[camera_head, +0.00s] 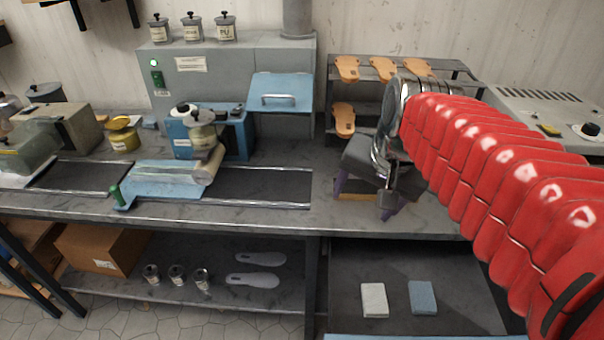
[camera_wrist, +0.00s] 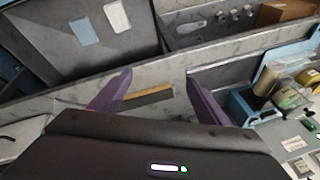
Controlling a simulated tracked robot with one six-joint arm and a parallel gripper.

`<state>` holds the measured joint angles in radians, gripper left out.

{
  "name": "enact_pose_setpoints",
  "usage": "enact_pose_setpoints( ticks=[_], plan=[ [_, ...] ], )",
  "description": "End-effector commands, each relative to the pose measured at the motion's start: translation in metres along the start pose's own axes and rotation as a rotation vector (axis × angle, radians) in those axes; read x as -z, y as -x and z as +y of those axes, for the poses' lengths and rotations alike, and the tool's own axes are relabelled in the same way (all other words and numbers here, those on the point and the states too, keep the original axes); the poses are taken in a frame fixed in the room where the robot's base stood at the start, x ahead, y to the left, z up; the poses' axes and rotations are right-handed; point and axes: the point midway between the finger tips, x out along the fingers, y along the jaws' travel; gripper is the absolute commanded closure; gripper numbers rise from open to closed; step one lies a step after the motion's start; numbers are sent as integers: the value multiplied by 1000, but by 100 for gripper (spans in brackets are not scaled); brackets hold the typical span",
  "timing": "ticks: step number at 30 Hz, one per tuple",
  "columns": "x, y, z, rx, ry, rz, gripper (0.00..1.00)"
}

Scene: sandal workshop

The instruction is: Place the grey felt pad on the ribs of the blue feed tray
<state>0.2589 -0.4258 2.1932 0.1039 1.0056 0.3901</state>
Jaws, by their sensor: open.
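Two flat pads lie side by side on the dark lower surface at the right in the head view. One is a pale grey-white pad (camera_head: 374,300), which fits the grey felt pad best. The other is a blue-grey pad (camera_head: 423,297). Both also show at the top of the wrist view, the pale pad (camera_wrist: 117,17) and the blue-grey pad (camera_wrist: 84,31). The light blue feed tray (camera_head: 160,181) lies on the bench at left; its ribs are not clear. My gripper (camera_head: 364,198) is open and empty, its purple fingers above the bench front, away from both pads.
A tan strip (camera_wrist: 147,97) shows on the bench between my fingers. A grey machine (camera_head: 230,80) and a rack of orange soles (camera_head: 383,68) stand behind. The bench's front edge overhangs the lower surface. Grey insoles (camera_head: 252,280) and small cans (camera_head: 178,277) lie lower left.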

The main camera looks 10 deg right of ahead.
Motion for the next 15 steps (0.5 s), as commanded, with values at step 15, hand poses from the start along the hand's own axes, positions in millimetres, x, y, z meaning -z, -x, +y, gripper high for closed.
enact_pose_setpoints(
  ticks=[15],
  plan=[
    [-109,-7,-1,44,643,97,30]
  ],
)
